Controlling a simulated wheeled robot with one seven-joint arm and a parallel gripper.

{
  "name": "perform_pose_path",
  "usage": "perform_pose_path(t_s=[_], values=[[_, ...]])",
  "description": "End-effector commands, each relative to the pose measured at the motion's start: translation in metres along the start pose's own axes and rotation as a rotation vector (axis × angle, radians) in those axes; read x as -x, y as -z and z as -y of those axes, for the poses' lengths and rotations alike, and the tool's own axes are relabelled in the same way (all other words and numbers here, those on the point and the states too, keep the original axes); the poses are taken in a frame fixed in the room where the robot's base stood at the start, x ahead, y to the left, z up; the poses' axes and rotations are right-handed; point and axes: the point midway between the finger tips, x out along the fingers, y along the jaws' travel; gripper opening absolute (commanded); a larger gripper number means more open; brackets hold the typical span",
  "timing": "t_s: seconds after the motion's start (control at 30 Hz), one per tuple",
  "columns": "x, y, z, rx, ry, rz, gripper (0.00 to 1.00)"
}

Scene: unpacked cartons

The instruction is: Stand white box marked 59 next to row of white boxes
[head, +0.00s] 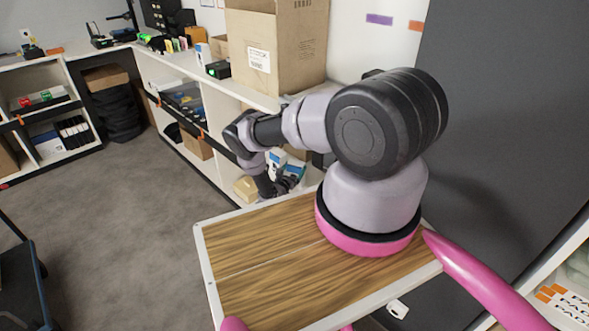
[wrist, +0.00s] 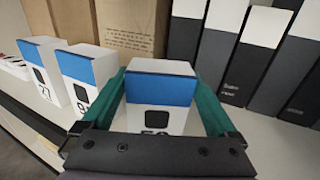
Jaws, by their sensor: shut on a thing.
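In the wrist view, a white box with a blue band and a black square (wrist: 160,88) stands between the green fingers of my gripper (wrist: 161,80). My gripper is shut on it. Its number is mostly hidden behind the gripper body; only the tops of the digits show. In the head view, my gripper (head: 284,184) is low at the shelf, partly hidden by my arm.
Behind the boxes is a brown carton (wrist: 128,25). Several dark binders with white labels (wrist: 233,50) stand behind and right of the held box. The white shelf (wrist: 270,140) is bare at front right. A large carton (head: 285,45) stands on the counter above.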

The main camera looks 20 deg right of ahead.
Motion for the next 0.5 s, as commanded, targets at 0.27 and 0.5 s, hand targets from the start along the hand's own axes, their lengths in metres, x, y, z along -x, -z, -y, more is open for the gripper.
perform_pose_path(t_s=[0.27,0.5], values=[[0.000,0.000,0.000,0.000,0.000,0.000,1.00],[0.022,-0.003,-0.001,0.004,-0.004,-0.001,1.00]])
